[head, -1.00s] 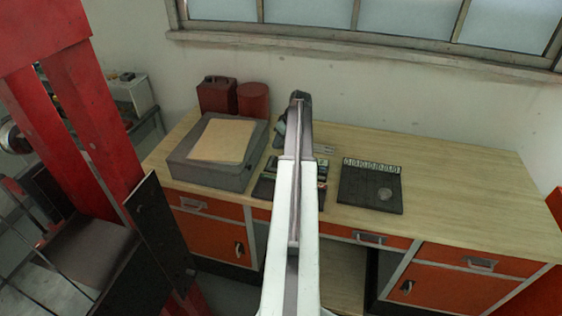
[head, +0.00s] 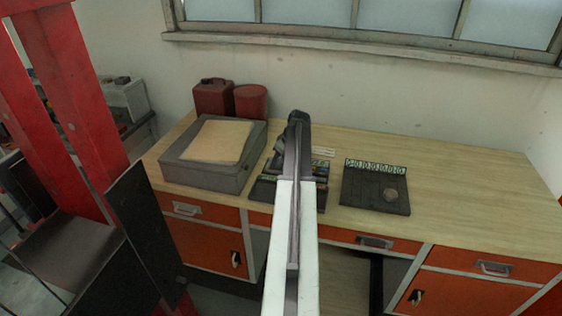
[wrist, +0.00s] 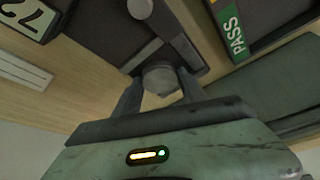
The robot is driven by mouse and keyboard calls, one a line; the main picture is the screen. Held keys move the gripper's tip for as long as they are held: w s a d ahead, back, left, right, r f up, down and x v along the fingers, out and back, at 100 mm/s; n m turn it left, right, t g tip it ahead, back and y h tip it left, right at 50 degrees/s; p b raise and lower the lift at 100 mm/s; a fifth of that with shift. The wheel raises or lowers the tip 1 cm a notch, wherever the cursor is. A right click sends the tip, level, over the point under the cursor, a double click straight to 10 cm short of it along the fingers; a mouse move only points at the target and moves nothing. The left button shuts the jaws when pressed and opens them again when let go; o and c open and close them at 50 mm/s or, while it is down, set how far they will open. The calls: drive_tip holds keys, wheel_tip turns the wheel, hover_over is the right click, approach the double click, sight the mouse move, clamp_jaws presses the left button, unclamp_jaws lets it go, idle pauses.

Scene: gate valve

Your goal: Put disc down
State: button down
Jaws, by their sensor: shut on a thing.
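In the wrist view my gripper (wrist: 160,90) is shut on a grey round disc (wrist: 160,78), with one finger on either side of it. The disc is in front of a dark tray (wrist: 100,45) with grey strips; I cannot tell whether it touches the tray. In the head view my arm covers the gripper and the held disc. Another round grey piece (wrist: 140,8) shows at the top edge of the wrist view.
A green PASS label (wrist: 233,30) marks a neighbouring dark tray. A grey box (head: 205,172) stands left. The wooden bench (head: 470,200) is clear at right.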

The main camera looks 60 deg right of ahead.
drive_tip(key=shift+f, duration=0.15)
drive_tip(key=c, duration=0.9)
unclamp_jaws()
drive_tip(key=p+v, duration=1.1)
drive_tip(key=v, duration=0.1)
drive_tip(key=shift+w+r, duration=0.1)
drive_tip(key=shift+r, duration=0.15)
